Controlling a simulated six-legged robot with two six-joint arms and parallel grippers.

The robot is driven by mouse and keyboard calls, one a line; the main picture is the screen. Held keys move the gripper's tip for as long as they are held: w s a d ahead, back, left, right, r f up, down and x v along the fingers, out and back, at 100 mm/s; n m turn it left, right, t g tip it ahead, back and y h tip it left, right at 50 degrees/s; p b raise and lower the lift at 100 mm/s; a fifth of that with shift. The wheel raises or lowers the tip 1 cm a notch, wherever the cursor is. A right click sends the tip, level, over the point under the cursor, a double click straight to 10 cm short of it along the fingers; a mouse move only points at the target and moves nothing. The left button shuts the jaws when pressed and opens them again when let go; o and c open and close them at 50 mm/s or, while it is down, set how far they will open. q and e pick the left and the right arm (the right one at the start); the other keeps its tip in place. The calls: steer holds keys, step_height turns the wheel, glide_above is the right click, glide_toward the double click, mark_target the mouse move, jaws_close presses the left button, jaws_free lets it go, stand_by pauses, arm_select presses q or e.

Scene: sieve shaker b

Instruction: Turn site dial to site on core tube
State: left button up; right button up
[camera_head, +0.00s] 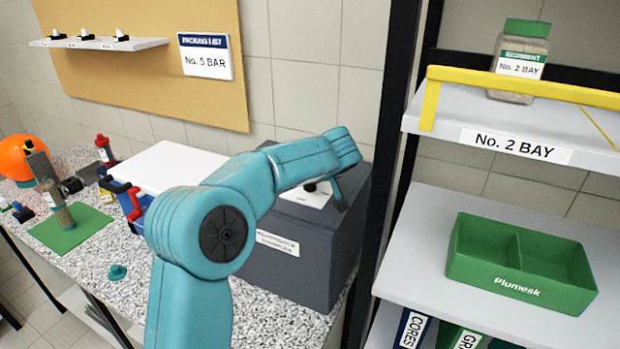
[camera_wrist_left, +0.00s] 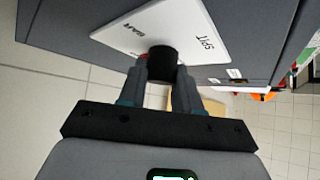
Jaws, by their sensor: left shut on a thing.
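The site dial is a black knob (camera_wrist_left: 162,64) on a white plate (camera_wrist_left: 185,30) set on a dark grey box (camera_head: 300,240). In the left wrist view the plate reads SPIT and BAR; no pointer mark is visible on the knob. My left gripper (camera_wrist_left: 161,75) is shut on the knob. In the head view the wrist hides much of the gripper, and the plate (camera_head: 308,196) shows partly beside it. My right gripper is not in view.
A dark rack post (camera_head: 392,130) stands just right of the box. Rack shelves hold a sediment jar (camera_head: 520,65) and a green two-part tray (camera_head: 520,265). A white-lidded case (camera_head: 165,170) and bottles are on the speckled bench (camera_head: 110,295). A packing list (camera_head: 205,57) reads No. 5 BAR.

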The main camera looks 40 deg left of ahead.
arm_select(q)
steer(key=shift+s+a+f, duration=0.1)
steer(key=shift+a+f, duration=0.05)
steer(key=shift+f, duration=0.1)
